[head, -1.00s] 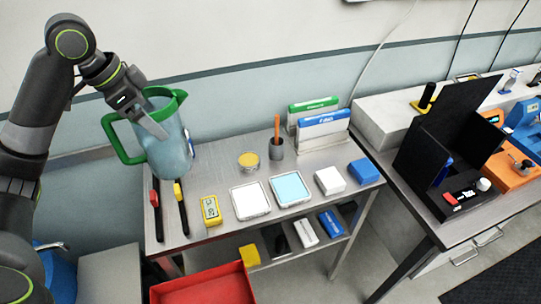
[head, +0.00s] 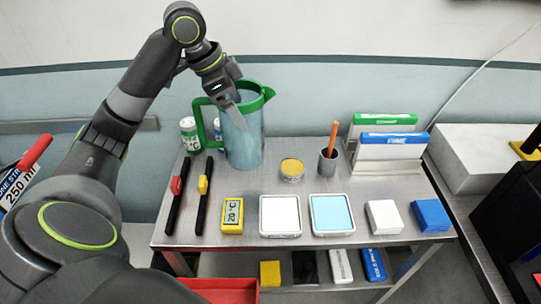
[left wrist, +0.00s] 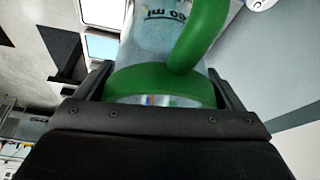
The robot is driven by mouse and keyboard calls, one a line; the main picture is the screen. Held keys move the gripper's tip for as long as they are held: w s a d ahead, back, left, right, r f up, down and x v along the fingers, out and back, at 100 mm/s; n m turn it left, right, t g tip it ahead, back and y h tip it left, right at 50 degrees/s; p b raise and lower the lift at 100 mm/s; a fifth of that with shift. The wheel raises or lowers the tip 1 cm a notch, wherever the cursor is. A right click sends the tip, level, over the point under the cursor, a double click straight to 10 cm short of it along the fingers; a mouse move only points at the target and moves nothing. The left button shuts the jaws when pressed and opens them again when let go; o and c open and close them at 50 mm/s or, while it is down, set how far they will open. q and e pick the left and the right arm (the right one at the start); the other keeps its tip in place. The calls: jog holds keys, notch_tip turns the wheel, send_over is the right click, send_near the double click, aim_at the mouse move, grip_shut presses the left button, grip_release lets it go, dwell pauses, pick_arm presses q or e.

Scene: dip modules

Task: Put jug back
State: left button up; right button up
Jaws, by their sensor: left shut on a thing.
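The jug (head: 243,138) is a clear bluish vessel with a green rim and a green handle, near the back left of the steel table (head: 285,247). It looks upright; I cannot tell whether its base touches the table. My left gripper (head: 236,108) is shut on the jug near its rim. In the left wrist view the jug (left wrist: 160,70) fills the space between the fingers (left wrist: 155,88), with its green rim and handle close to the palm. My right gripper is not in view.
Cans (head: 189,135) stand behind the jug. Two dark tools with red (head: 175,195) and yellow (head: 203,192) parts lie at the left. A yellow timer (head: 232,215), white tray (head: 280,216) and blue tray (head: 332,214) line the front. A pencil cup (head: 327,163) stands to the right.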

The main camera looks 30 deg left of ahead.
aim_at(238, 139)
pick_arm(q)
jog(key=shift+s+f+p, duration=0.15)
jog(key=shift+f+p, duration=0.3)
jog(key=shift+f, duration=4.25)
jog(key=o, duration=1.1)
jog(key=shift+o, duration=1.1)
